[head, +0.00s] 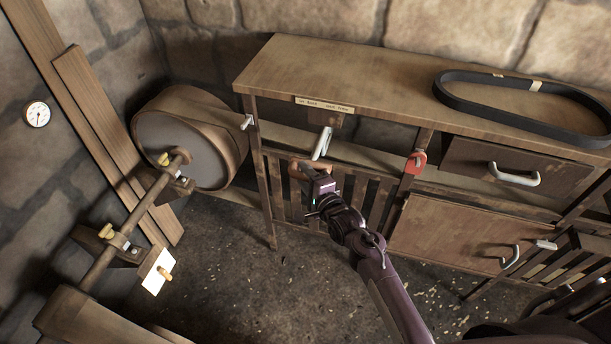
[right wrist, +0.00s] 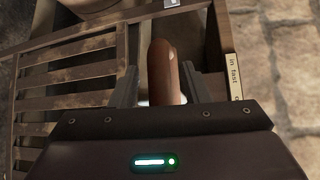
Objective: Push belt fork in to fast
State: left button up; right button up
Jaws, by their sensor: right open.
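The belt fork's rounded brown handle (right wrist: 165,72) stands between the fingers of my open right gripper (right wrist: 158,88) in the right wrist view. The finger on the right looks very close to it; I cannot tell whether they touch. In the head view my right gripper (head: 310,172) is below the bench front, and the handle (head: 308,166) is partly hidden by it. A pale metal piece (head: 322,143) hangs just above, under the label (head: 325,104). My left gripper is not in view.
A black belt (head: 460,98) lies on the bench top (head: 330,70). A red piece (head: 415,162) is on the bench post, right of my gripper. A large drum (head: 190,140) and a shaft (head: 125,225) stand left. Slats (head: 290,185) are close behind my gripper.

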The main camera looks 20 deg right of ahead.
grip_shut()
jog(key=w+d+b, duration=0.4)
jog(key=w+d, duration=0.1)
jog(key=w, duration=0.3)
jog(key=shift+d, duration=0.35)
jog(key=shift+r, duration=0.1)
jog(key=shift+c, duration=1.2)
grip_release()
jog(key=shift+w, duration=0.1)
jog(key=shift+o, duration=1.2)
jog(key=shift+w, duration=0.1)
